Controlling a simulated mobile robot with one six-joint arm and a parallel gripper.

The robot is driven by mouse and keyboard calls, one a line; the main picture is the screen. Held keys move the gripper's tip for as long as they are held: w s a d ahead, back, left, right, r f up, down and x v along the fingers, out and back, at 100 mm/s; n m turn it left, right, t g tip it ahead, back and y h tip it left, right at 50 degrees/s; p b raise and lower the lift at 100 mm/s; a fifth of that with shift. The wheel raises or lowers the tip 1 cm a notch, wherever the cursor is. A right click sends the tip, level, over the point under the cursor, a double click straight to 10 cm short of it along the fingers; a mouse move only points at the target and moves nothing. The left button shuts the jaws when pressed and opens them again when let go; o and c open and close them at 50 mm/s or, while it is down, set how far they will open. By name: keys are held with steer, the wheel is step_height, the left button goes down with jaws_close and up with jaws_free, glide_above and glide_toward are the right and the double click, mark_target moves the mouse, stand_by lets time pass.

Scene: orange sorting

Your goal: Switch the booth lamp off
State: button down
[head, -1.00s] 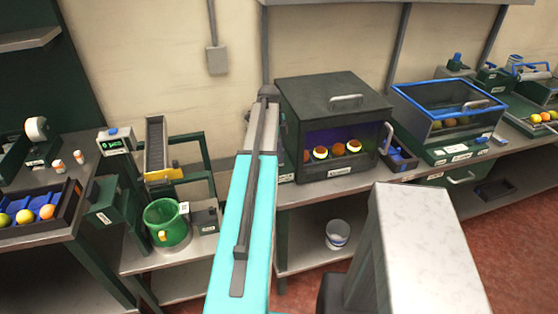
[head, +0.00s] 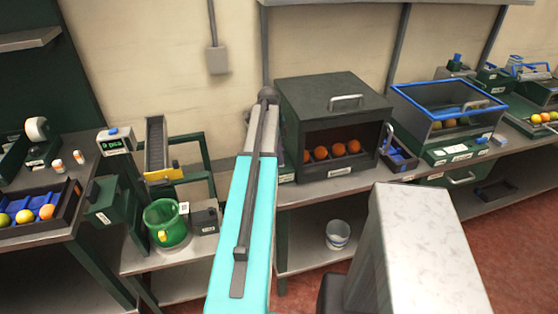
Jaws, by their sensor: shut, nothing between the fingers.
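The booth (head: 335,98) is a dark green box with a handle on its lid, standing on the bench right of my arm. Its open front shows a row of oranges (head: 338,150) in plain orange colour, with no violet light inside. A small green part with a pale label (head: 287,177) shows at the booth's lower left, partly covered by my arm. I cannot tell whether it is the lamp switch. My turquoise and grey arm reaches up in front of the booth's left side. My gripper's fingers do not show; the arm hides that area.
A blue-rimmed clear bin (head: 440,95) stands right of the booth, with a small dark tray (head: 398,157) between them. A white bucket (head: 338,235) sits on the lower shelf.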

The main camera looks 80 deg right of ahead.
step_height(320, 180, up, 7)
steer(key=p, duration=0.3)
steer(key=shift+p, duration=0.35)
stand_by(0.5)
steer(key=shift+f, duration=0.1)
stand_by(0.3)
